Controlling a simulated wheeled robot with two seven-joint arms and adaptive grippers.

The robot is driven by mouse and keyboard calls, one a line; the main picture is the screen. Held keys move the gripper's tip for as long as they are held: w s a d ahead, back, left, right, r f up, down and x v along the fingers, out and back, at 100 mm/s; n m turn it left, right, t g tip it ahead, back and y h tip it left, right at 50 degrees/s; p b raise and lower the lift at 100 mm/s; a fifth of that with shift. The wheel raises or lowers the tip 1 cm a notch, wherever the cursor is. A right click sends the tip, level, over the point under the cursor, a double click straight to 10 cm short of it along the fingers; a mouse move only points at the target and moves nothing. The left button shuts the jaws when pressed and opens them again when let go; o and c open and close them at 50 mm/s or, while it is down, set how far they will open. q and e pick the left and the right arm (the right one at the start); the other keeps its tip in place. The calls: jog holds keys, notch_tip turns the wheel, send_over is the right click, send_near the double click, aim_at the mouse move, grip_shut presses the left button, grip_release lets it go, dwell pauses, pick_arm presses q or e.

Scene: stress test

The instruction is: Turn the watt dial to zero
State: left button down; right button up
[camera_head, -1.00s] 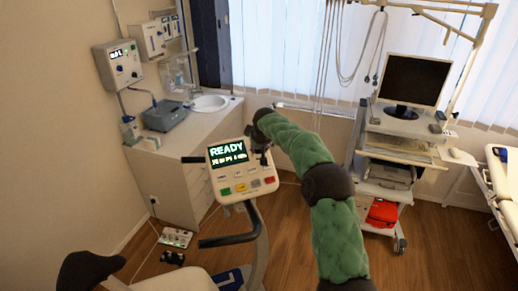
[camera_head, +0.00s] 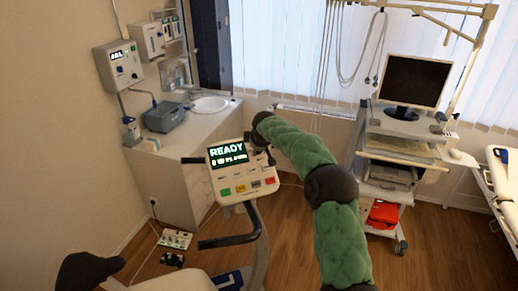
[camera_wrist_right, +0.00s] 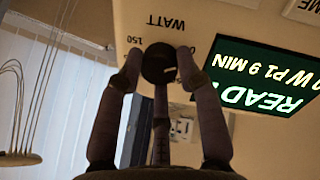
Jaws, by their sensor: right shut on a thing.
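The watt dial (camera_wrist_right: 159,64) is a round black knob with a light pointer mark, on the pale console (camera_head: 245,185) of an exercise bike. In the right wrist view, "WATT" and "150" are printed beside it. My right gripper (camera_wrist_right: 160,70) has a finger on each side of the knob and is shut on it. In the head view the gripper (camera_head: 261,143) is at the console's upper right corner and hides the dial. The lit screen (camera_head: 228,154) shows "READY" and a line that seems to read "0 W P1 9 MIN". My left gripper is not in view.
The bike's handlebar (camera_head: 230,241) and dark saddle (camera_head: 90,270) are in front of the console. A sink cabinet (camera_head: 165,180) is at the left and a cart with a monitor (camera_head: 413,82) at the right. Wood floor between is mostly clear.

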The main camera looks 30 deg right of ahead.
jog(key=o, duration=1.1)
jog(key=shift+w+f, duration=0.1)
jog(key=shift+o, duration=0.2)
jog(key=v, duration=1.2)
